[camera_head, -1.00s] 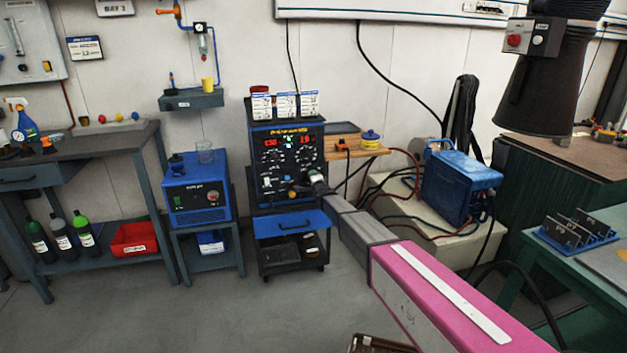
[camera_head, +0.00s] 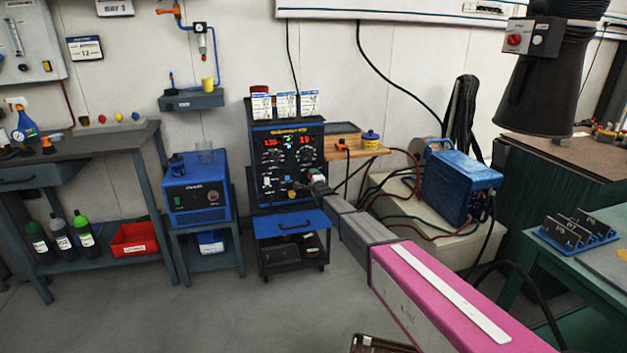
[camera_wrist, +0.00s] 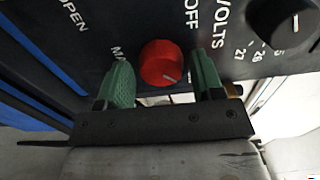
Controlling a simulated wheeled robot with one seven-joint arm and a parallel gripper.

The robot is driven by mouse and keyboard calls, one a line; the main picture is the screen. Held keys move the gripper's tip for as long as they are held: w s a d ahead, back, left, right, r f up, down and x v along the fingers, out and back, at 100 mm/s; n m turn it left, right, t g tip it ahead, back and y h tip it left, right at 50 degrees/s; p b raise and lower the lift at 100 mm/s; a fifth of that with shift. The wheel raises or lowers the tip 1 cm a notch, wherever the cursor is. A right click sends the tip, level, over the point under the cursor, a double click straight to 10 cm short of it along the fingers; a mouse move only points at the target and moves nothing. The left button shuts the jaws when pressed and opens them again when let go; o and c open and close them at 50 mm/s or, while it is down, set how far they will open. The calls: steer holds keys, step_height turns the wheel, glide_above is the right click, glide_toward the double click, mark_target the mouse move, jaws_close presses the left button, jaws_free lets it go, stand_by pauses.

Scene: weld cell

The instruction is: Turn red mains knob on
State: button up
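The red mains knob (camera_wrist: 161,63) is on the dark front panel of the welding power source (camera_head: 287,150). In the wrist view the knob sits between the two green fingers of my gripper (camera_wrist: 160,84), with a gap on each side. My gripper is open around it, and I see no contact. A white pointer line on the knob points down and to the right. The word "OFF" is printed at the knob's upper right. A label starting "MA" at its left is partly hidden by a finger. In the head view the gripper (camera_head: 302,188) is small at the panel's lower right.
A black knob (camera_wrist: 279,20) with a number scale is right of the right finger. A blue drawer (camera_head: 292,224) is below the panel. A wooden shelf (camera_head: 345,150), a blue welder (camera_head: 460,187) and loose cables are at the right. A blue unit (camera_head: 196,189) stands left.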

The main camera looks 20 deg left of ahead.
steer(key=shift+o, duration=0.2)
steer(key=v, duration=1)
steer(key=shift+s, duration=0.35)
steer(key=shift+d, duration=0.15)
steer(key=s+d+f+n+g+h, duration=0.2)
steer(key=s+d+f, duration=0.1)
steer(key=d, duration=0.7)
steer(key=s+d+f+n+g+h, duration=0.1)
steer(key=s+d+f+g+h, duration=0.15)
steer(key=d, duration=0.65)
steer(key=s+d+f+n+g+h, duration=0.1)
steer(key=s+d+f+n+h, duration=0.15)
steer(key=d, duration=0.75)
steer(key=s+d+f+n+g+h, duration=0.1)
steer(key=s+d+n+g, duration=0.2)
steer(key=s+d, duration=0.7)
steer(key=s+d+n+g+h, duration=0.1)
steer(key=s+d+n+g, duration=0.2)
steer(key=s+d+g, duration=0.3)
steer(key=s+d, duration=0.4)
steer(key=s, duration=0.4)
steer(key=shift+s+f+g+h, duration=0.25)
steer(key=shift+f+g+h, duration=0.05)
steer(key=shift+f+g, duration=0.1)
